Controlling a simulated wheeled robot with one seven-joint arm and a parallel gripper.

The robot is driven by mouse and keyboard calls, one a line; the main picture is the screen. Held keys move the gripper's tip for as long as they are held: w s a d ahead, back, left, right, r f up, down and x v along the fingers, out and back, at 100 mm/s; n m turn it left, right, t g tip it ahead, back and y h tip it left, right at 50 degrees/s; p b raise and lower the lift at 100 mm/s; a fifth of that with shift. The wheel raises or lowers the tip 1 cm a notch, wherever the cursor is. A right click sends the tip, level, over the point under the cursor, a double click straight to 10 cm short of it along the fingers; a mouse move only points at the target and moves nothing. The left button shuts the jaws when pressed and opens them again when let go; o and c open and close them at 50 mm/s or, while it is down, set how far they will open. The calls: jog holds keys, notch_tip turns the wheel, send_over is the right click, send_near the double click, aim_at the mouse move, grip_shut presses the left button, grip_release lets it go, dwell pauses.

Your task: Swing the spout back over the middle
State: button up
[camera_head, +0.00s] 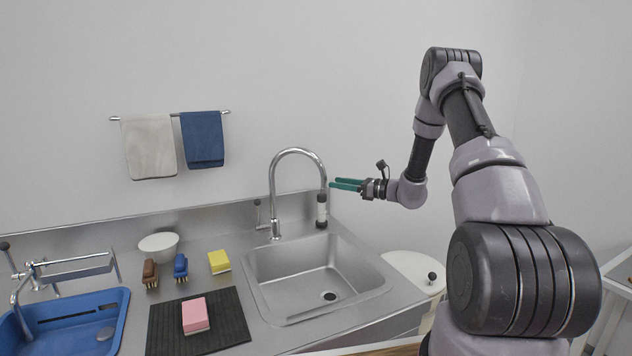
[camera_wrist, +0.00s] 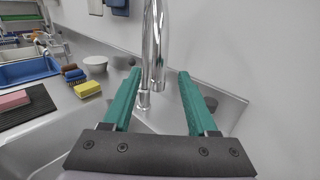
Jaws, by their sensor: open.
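The spout (camera_head: 298,151) is a tall chrome gooseneck on the deck behind the sink basin (camera_head: 300,285). In the wrist view, the spout (camera_wrist: 153,45) shows between the two open fingers of my gripper (camera_wrist: 159,73). I cannot tell whether either finger touches it.
A side lever (camera_head: 258,214) stands left of the spout's base. Left of the basin are a yellow sponge (camera_head: 219,262), two brushes, a white bowl (camera_head: 158,245), and a pink sponge (camera_head: 195,315) on a black mat (camera_head: 232,322). A blue tub (camera_head: 118,325) lies far left. The wall is behind.

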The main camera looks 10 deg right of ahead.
jog(key=x, duration=0.9)
grip_shut()
dwell(1.2)
